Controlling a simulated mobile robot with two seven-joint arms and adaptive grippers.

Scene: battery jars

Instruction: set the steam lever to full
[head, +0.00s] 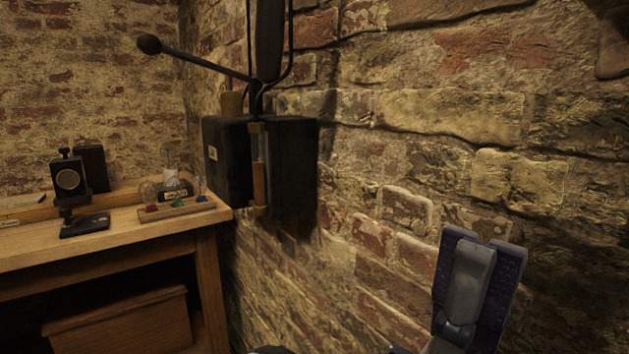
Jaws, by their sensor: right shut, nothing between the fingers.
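The steam lever (205,64) is a long dark rod with a round black knob (150,44) at its far left end. It slopes up to the left from a pivot above a dark box (290,165) on the brick wall. My right gripper (482,250) is at the lower right in the head view, in front of the wall. It is shut and empty, well to the right of and below the lever, and touches nothing that I can see. My left gripper is not in view.
A wooden bench (120,239) at the left carries a small black instrument (70,185), glass bulbs (170,155) and a tray of coloured pieces (176,209). A glass tube (259,150) stands on the box front. The space before the right wall looks clear.

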